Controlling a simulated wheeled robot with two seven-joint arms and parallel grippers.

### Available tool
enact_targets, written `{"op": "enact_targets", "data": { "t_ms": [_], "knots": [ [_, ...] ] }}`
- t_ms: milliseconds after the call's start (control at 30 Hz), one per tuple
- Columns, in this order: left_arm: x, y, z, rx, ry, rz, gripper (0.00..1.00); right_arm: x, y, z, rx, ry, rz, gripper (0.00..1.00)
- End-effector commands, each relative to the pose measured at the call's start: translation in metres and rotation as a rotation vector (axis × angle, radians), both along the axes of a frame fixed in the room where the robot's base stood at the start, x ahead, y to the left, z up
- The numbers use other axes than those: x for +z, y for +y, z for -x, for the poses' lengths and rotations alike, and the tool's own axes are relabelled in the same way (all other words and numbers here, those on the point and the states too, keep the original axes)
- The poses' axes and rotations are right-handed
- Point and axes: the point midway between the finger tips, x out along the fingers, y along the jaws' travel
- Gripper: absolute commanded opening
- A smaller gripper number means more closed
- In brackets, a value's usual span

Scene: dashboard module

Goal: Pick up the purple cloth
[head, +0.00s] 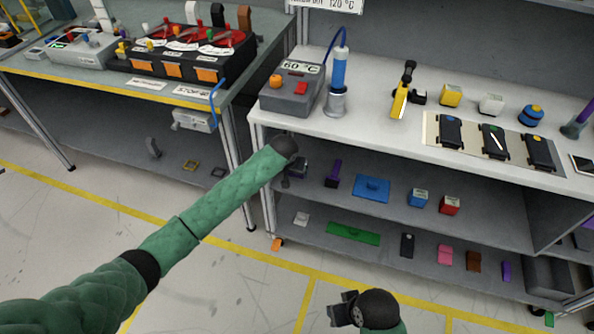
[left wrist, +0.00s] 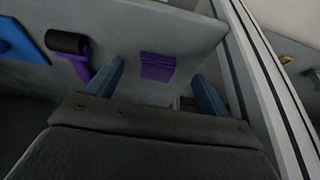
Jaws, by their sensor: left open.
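The purple cloth (left wrist: 157,66) lies flat on the grey shelf, small and folded-looking, between the two blue fingers in the left wrist view. My left gripper (left wrist: 156,72) is open with nothing between its fingers; the cloth shows beyond the fingertips, and I cannot tell the exact gap. In the head view my left arm reaches to the left end of the middle shelf, and its hand largely hides the cloth there. My right gripper (head: 343,309) is low in front of the shelves, dark and small; its jaws are unclear.
A black roller with a purple handle (left wrist: 80,58) lies left of the cloth, with a blue item (head: 371,188) farther along the shelf. The shelf's metal post (left wrist: 262,75) stands close on the right. The white tabletop (head: 385,125) is above.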

Motion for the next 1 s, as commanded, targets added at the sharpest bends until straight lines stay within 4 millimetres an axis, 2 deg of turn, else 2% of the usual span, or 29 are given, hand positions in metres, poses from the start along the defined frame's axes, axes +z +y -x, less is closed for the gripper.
{"op": "enact_targets", "data": {
  "t_ms": [300, 667, 967, 1000],
  "knots": [
    [0.001, -0.006, -0.021, 0.0, 0.0, 0.0, 0.8, 0.004, -0.003, 0.003, -0.001, 0.012, 0.01, 0.36],
    [-0.042, -0.011, -0.036, 0.001, 0.001, 0.0, 0.8, 0.013, -0.01, 0.004, -0.007, 0.022, 0.021, 0.36],
    [-0.046, -0.012, -0.038, 0.0, -0.001, 0.001, 0.8, 0.012, -0.01, 0.004, -0.011, 0.028, 0.021, 0.36],
    [-0.047, -0.012, -0.038, 0.0, -0.001, 0.001, 0.74, 0.012, -0.01, 0.003, -0.012, 0.027, 0.021, 0.36]
  ]
}}
